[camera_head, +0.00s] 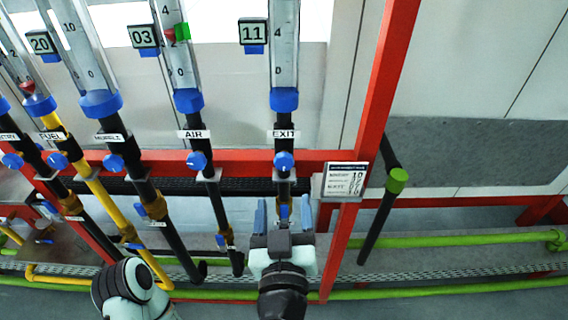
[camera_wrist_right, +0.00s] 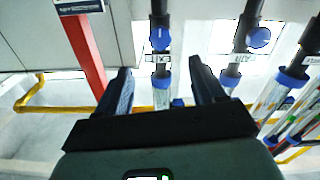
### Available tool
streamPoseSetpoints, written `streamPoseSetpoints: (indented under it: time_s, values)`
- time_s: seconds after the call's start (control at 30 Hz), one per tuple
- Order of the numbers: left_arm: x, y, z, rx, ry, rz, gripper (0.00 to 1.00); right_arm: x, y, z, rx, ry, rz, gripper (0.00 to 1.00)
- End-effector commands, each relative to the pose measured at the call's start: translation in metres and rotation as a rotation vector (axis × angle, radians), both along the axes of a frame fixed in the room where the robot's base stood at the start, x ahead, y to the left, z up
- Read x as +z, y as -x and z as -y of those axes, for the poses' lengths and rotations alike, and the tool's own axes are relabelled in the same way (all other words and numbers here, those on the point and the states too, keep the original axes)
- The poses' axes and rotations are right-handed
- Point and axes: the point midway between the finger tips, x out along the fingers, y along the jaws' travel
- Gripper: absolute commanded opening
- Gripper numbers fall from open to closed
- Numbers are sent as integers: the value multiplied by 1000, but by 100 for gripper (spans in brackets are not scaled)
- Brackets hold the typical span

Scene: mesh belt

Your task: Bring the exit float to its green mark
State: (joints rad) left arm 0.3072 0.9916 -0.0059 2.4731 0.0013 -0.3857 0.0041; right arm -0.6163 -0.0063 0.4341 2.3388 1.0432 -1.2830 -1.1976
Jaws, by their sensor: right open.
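The EXIT tube (camera_head: 284,50) is clear with a scale showing 4 and 0. I see no float or green mark in its visible part; its top is cut off. Below its blue collar and EXIT label (camera_head: 284,134) is a round blue knob (camera_head: 284,162), which also shows in the right wrist view (camera_wrist_right: 160,38). My right gripper (camera_head: 284,208) is open, in front of the EXIT pipe and below the knob in the head view, apart from it. In the right wrist view its two fingers (camera_wrist_right: 160,82) have nothing held between them. My left gripper is not in view.
The AIR tube (camera_head: 180,55) left of EXIT has a red float (camera_head: 170,36) beside a green mark (camera_head: 183,31), and its own blue knob (camera_head: 196,161). A red post (camera_head: 377,110) and a small placard (camera_head: 346,181) stand close right. Green pipes (camera_head: 450,240) run low behind.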

Motion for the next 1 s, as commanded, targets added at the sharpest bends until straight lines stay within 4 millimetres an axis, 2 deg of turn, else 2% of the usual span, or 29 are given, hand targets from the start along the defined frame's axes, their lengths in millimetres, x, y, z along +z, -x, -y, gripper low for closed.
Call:
streamPoseSetpoints:
  time_s: [0.3, 0.5, 0.7, 1.0]
  values:
    - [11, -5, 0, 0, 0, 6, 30, 0, -68, 1, -3, 1, -4, 68]
    - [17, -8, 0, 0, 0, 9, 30, 0, -102, 1, -1, 0, -3, 68]
    - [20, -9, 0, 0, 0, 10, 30, 0, -119, 0, 1, 0, -2, 68]
    - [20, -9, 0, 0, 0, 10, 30, -1, -122, 0, 1, 0, -1, 68]
